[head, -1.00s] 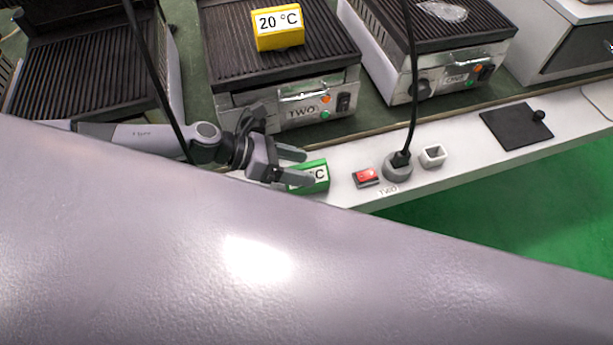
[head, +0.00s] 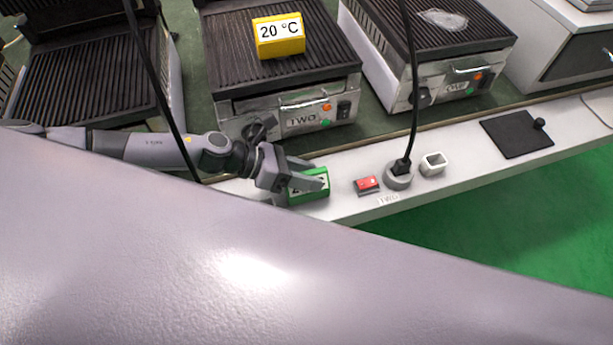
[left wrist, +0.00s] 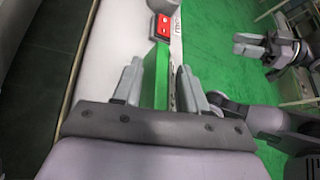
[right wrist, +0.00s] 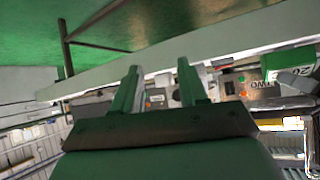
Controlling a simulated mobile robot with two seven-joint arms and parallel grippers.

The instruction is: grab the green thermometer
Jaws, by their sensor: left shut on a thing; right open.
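The green thermometer (head: 322,187), a small green box with a white label, is at the white ledge in front of the grill marked TWO. My left gripper (head: 316,173) is shut on it, one finger on each side. The fingers hide part of its label. In the left wrist view the thermometer (left wrist: 156,76) stands between the two fingers (left wrist: 158,84). I cannot tell whether it still touches the ledge. My right gripper (right wrist: 158,70) is open and empty in the right wrist view, away from the thermometer.
A yellow thermometer (head: 279,36) reading 20 °C lies on grill TWO (head: 225,75). Right along the ledge (head: 345,203) are a red switch (head: 367,184), a plugged socket (head: 398,177), a small square holder (head: 433,163) and a black plate (head: 515,135). A black cable (head: 160,95) hangs beside my left arm.

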